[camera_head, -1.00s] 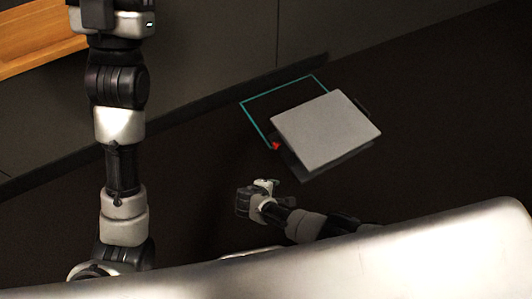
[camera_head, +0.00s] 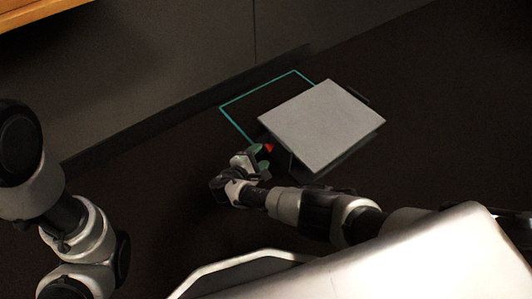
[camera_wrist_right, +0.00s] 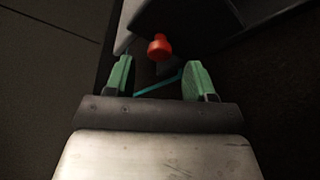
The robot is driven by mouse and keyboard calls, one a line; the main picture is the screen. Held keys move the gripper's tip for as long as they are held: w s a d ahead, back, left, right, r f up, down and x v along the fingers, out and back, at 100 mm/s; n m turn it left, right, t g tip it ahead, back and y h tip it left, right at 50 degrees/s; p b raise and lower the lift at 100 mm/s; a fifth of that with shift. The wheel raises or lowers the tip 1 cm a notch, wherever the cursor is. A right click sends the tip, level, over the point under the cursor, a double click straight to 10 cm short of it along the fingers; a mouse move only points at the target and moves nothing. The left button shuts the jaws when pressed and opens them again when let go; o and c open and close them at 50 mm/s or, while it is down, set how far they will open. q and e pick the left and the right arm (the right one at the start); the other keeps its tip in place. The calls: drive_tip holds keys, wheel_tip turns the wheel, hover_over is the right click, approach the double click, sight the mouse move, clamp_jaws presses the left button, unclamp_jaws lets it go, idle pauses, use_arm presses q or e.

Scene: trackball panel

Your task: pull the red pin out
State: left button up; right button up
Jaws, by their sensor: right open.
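The red pin (camera_head: 268,148) sticks out from the left edge of a grey panel (camera_head: 322,124) in the head view. In the right wrist view the red pin (camera_wrist_right: 159,47) has a rounded head and comes out of a dark housing. My right gripper (camera_head: 260,161) is open, its green fingers close to the pin. In the wrist view the open right gripper (camera_wrist_right: 158,74) has one finger on each side of the pin's line, with the pin just beyond the fingertips. Nothing is between the fingers. My left gripper is out of view; only its arm shows.
A teal outline (camera_head: 222,108) lies on the dark floor behind and left of the panel. A grey cabinet front (camera_head: 170,85) stands at the back, with a wooden surface above it. The floor right of the panel is clear.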

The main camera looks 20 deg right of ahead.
sight(266, 150)
drive_tip(key=b+x, duration=0.1)
drive_tip(key=x, duration=0.3)
drive_tip(key=shift+w+d+f+b, duration=0.1)
drive_tip(key=shift+b, duration=0.25)
drive_tip(key=shift+c, duration=0.3)
